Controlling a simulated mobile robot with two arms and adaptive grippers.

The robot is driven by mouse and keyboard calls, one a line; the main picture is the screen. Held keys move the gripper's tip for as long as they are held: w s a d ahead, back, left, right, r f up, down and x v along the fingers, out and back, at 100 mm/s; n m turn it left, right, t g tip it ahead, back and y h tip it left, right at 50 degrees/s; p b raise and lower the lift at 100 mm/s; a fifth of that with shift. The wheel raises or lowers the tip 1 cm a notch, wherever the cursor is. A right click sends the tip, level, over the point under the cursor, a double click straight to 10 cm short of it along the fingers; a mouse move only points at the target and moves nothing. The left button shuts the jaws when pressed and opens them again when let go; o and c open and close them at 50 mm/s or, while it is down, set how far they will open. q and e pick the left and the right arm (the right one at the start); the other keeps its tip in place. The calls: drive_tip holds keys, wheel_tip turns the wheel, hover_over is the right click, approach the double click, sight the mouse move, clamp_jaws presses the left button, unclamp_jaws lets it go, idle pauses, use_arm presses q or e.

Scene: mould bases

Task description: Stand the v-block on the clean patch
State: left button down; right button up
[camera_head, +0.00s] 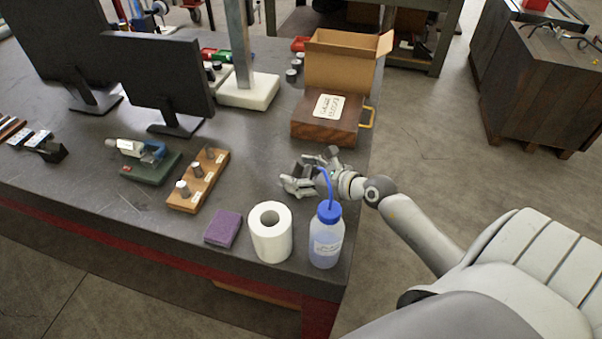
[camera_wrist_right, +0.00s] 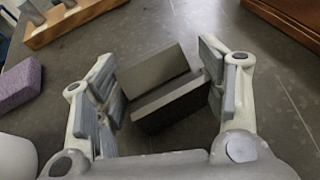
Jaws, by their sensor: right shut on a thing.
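My right gripper (camera_head: 298,184) is over the right part of the dark bench, behind the blue-capped bottle. In the right wrist view my right gripper (camera_wrist_right: 160,88) is shut on the v-block (camera_wrist_right: 160,65), a dark grey block with two slanted faces meeting in a groove. The block lies between the finger pads. In the head view the fingers largely hide it. I cannot tell whether its underside touches the bench. I cannot make out a distinct clean patch on the bench top (camera_head: 105,205). My left gripper is not in view.
Near the gripper stand a wash bottle (camera_head: 326,240), a white paper roll (camera_head: 271,236) and a purple sponge (camera_head: 223,229). A wooden rack (camera_head: 190,195) with knobs and a micrometer on a green base (camera_head: 150,165) are left. A brown case (camera_head: 310,128) stands behind.

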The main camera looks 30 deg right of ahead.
drive_tip(key=shift+r, duration=0.1)
drive_tip(key=o, duration=1.6)
drive_tip(key=shift+f, duration=0.2)
drive_tip(key=shift+o, duration=0.2)
drive_tip(key=shift+r, duration=0.1)
drive_tip(key=shift+s+r, duration=0.1)
drive_tip(key=b+v, duration=0.2)
drive_tip(key=v, duration=0.8)
drive_tip(key=shift+s, duration=0.25)
drive_tip(key=shift+s+d+r+b, duration=0.25)
drive_tip(key=shift+s+b, duration=0.1)
drive_tip(key=shift+s, duration=0.25)
